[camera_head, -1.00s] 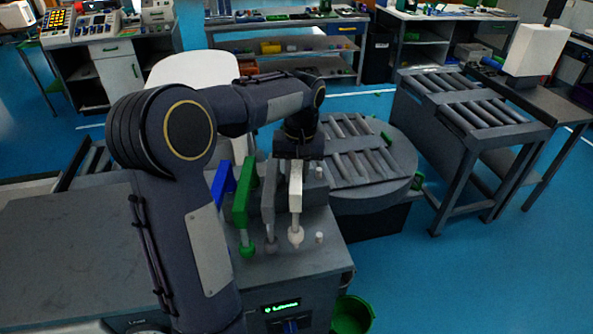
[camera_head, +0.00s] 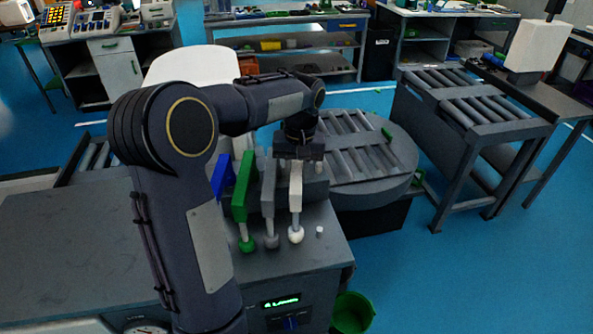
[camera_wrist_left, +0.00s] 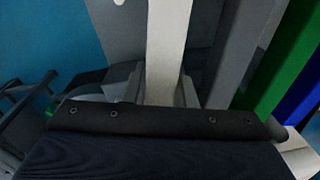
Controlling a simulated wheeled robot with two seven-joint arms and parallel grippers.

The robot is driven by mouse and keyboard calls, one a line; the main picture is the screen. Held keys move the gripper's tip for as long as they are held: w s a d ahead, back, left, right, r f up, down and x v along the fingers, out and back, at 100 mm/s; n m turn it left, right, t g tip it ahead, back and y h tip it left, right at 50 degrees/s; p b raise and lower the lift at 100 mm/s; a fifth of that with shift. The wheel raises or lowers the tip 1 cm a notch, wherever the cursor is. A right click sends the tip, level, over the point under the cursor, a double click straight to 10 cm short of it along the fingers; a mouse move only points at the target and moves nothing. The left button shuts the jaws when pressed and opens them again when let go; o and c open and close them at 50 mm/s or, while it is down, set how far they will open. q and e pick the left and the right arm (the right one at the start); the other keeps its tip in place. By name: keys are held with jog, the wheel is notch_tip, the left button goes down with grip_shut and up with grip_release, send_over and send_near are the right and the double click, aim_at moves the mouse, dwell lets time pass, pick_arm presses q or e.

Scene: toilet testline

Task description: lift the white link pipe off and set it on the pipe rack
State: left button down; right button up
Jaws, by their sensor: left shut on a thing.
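The white link pipe (camera_head: 296,186) stands upright on the grey test bench (camera_head: 90,240), the rightmost in a row of pipes. Its round white lower end (camera_head: 296,235) shows near the bench top. My left gripper (camera_head: 297,162) comes down from above and is shut on the white pipe's upper part. In the left wrist view the white pipe (camera_wrist_left: 166,50) runs up from between the jaws. My right gripper is not in view. I cannot make out which thing is the pipe rack.
Close left of the white pipe stand a grey pipe (camera_head: 269,195), a green pipe (camera_head: 242,190) and a blue pipe (camera_head: 222,175). A small white peg (camera_head: 319,231) is to its right. A round roller turntable (camera_head: 375,185) lies behind right. A green bucket (camera_head: 352,312) stands on the floor.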

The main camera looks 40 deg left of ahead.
pick_arm(q)
jog(key=c, duration=1.1)
grip_release()
jog(key=r, duration=0.7)
jog(key=shift+w+d+r, duration=0.1)
jog(key=shift+d+r, duration=0.1)
jog(key=shift+r, duration=0.2)
jog(key=s+d+f+m+t+h, duration=0.1)
jog(key=s+d+f+m+t, duration=0.1)
jog(key=s+d, duration=0.3)
jog(key=s+d+f+m+t+h, duration=0.1)
jog(key=s+d+f+m+t, duration=0.1)
jog(key=s+d, duration=0.3)
jog(key=s+d+f+m+t+h, duration=0.1)
jog(key=s+d+f+t+h, duration=0.1)
jog(key=s+d, duration=0.4)
jog(key=shift+s+d+f+m, duration=0.15)
jog(key=shift+s+f, duration=0.15)
jog(key=shift+s, duration=0.55)
jog(key=shift+s+a+f+m, duration=0.1)
jog(key=shift+s+f, duration=0.2)
jog(key=shift+s, duration=0.5)
jog(key=shift+s+d+f+m, duration=0.15)
jog(key=shift+s+f, duration=0.15)
jog(key=shift+s, duration=0.55)
